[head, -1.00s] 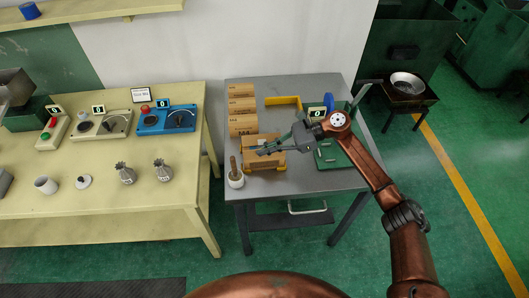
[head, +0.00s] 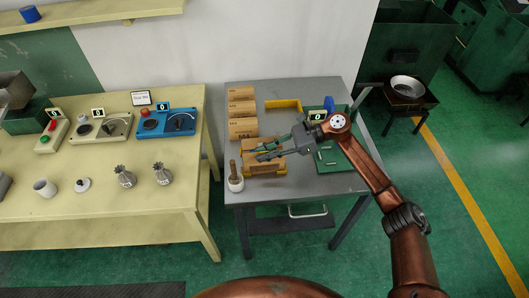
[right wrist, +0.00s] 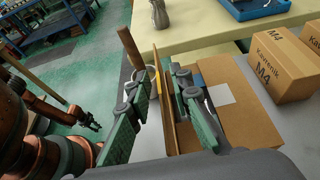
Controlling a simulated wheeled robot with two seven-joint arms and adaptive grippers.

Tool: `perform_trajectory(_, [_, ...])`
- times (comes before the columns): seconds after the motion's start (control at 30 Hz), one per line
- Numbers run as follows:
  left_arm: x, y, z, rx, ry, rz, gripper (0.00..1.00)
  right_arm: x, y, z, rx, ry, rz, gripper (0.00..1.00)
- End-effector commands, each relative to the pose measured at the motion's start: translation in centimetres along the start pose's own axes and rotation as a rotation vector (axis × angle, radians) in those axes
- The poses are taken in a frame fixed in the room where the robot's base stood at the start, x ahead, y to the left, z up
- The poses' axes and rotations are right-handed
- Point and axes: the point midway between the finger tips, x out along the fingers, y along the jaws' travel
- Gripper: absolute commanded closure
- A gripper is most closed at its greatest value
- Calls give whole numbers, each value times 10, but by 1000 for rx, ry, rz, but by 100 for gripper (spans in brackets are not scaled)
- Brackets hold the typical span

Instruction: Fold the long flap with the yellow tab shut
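The open cardboard box (head: 264,166) sits at the front left of the grey table, and its inside shows in the right wrist view (right wrist: 238,105). In that view a long flap (right wrist: 166,103) stands nearly upright, seen edge-on, with a bit of yellow tab (right wrist: 158,82) on it. My right gripper (head: 260,152) is over the box with its fingers apart. In the right wrist view its green fingers (right wrist: 160,105) are on either side of the flap; I cannot tell whether either touches it. My left gripper (right wrist: 91,121) shows small and dark in the right wrist view.
Closed cartons (head: 242,110) stand in a row behind the box. A white cup with a wooden-handled tool (head: 235,180) stands close to its left. A green mat (head: 334,158) with small parts lies to the right, and a yellow bracket (head: 284,102) lies behind.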

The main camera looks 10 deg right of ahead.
Motion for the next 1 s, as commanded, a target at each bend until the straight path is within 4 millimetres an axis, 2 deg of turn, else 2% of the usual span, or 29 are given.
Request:
perform_trajectory(0.13, [0, -2, 2, 0, -1, -2, 100, -2, 0, 0, 0, 0, 0, 80])
perform_trajectory(0.23, [0, -2, 1, 0, -1, -2, 100, -10, 0, 0, 0, 1, -2, 80])
perform_trajectory(0.7, [0, 0, 0, 0, 0, 0, 100, -99, 0, 0, 1, 1, -2, 80])
perform_trajectory(0.83, [0, 0, 0, 0, 0, 0, 100, -113, -1, 0, 1, 1, -1, 80])
perform_trajectory(1.0, [0, 0, 0, 0, 0, 0, 100, -120, 0, 0, 0, 0, 0, 80])
